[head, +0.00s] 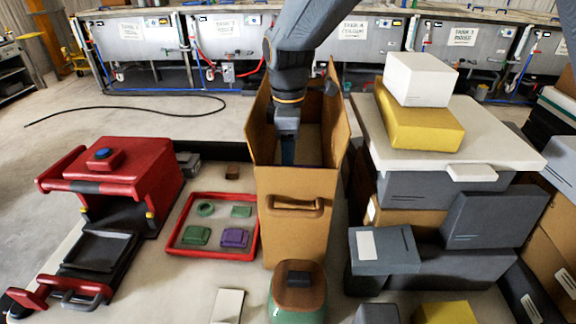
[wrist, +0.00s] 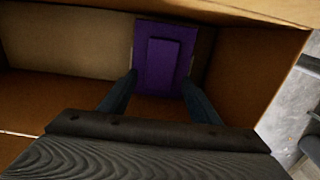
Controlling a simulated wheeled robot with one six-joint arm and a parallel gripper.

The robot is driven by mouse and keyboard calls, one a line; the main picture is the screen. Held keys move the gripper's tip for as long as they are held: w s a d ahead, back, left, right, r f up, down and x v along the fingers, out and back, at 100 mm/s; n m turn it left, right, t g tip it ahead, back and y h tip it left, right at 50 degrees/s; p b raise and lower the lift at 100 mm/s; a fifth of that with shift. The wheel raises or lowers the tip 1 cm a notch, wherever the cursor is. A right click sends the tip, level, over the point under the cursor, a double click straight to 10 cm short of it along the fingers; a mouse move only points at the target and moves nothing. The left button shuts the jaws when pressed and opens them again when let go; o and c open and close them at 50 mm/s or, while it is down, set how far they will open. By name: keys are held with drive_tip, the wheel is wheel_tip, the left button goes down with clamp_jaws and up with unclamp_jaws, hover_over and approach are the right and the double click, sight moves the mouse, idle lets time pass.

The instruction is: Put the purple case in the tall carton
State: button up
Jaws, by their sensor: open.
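The tall carton (head: 295,235) stands open at the top in the middle of the head view, flaps up, with a handle slot in its front. My gripper (head: 288,150) reaches down into it from above; its fingertips are hidden behind the front wall there. In the wrist view the purple case (wrist: 165,50), a flat block with a raised panel, is inside the carton. My open gripper (wrist: 160,80) has a finger at each side of the case's near end. I cannot tell whether the fingers touch it or whether it lies on the carton's floor.
Left of the carton, a red tray (head: 212,257) holds green pieces and another purple piece (head: 235,238). A red machine (head: 115,180) stands further left. Stacked grey boxes under a pale board (head: 480,150) stand close on the right. A green container with a brown top (head: 298,285) is in front.

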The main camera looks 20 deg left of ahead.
wheel_tip(320, 180, up, 10)
drive_tip(key=b, duration=0.2)
drive_tip(key=shift+r+b, duration=0.25)
drive_tip(key=shift+b, duration=0.15)
